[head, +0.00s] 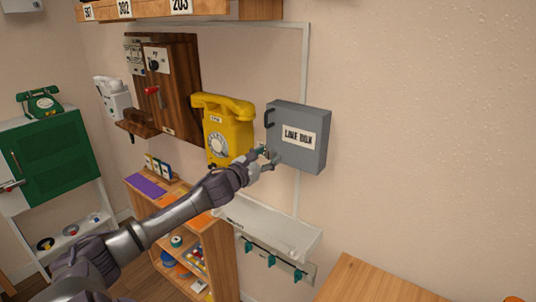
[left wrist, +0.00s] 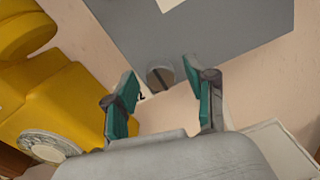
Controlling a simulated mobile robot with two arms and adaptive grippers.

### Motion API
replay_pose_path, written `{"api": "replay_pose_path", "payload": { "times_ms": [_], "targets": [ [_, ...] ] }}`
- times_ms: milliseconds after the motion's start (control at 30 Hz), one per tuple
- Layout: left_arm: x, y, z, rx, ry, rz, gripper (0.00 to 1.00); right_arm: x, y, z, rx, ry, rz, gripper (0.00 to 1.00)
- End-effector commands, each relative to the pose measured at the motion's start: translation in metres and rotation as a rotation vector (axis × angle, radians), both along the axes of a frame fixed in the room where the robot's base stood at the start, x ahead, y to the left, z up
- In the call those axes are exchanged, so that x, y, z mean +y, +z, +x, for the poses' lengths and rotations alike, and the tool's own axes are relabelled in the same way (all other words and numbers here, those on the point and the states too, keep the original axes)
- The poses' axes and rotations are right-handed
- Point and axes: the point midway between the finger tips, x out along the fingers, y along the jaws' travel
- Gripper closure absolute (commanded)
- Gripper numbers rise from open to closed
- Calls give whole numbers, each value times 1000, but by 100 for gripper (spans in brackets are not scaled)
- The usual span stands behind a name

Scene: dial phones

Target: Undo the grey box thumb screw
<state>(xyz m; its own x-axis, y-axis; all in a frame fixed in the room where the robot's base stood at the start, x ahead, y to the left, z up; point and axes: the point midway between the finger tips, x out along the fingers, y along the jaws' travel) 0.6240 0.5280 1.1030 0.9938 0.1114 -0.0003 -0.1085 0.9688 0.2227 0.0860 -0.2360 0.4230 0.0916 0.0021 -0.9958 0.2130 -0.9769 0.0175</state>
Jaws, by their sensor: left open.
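The grey box (head: 298,120), labelled "LINE BOX", hangs on the wall with its door shut and a dark handle (head: 269,118) at its upper left. In the left wrist view the grey box (left wrist: 210,40) fills the top. A round, slotted, brownish thumb screw (left wrist: 160,78) sits at its lower edge. My left gripper (head: 268,158) is at the box's lower left corner in the head view. In the left wrist view its green-padded fingers (left wrist: 163,92) are open, one on each side of the screw, with gaps visible. In the head view the gripper hides the screw.
A yellow dial phone (head: 222,125) hangs just left of the box, close to my left gripper. A white shelf (head: 270,225) with green hooks is below. A wooden shelf unit (head: 215,255) stands lower left. The wall to the right is bare.

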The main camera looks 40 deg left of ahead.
Motion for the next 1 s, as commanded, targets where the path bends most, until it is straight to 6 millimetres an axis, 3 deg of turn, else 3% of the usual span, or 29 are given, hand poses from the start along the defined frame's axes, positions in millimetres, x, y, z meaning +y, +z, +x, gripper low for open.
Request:
{"api": "replay_pose_path", "payload": {
  "times_ms": [400, 733, 1000],
  "targets": [
    [0, 0, 7, 0, -1, 0, 45, 1, 2, 0, 0, 1, 1, 60],
    [0, 0, 6, 0, -1, 0, 98, 1, 2, 0, 0, 1, 1, 60],
    [0, 0, 6, -1, -1, -15, 100, 2, 2, 0, 0, 0, 2, 60]
  ]
}}
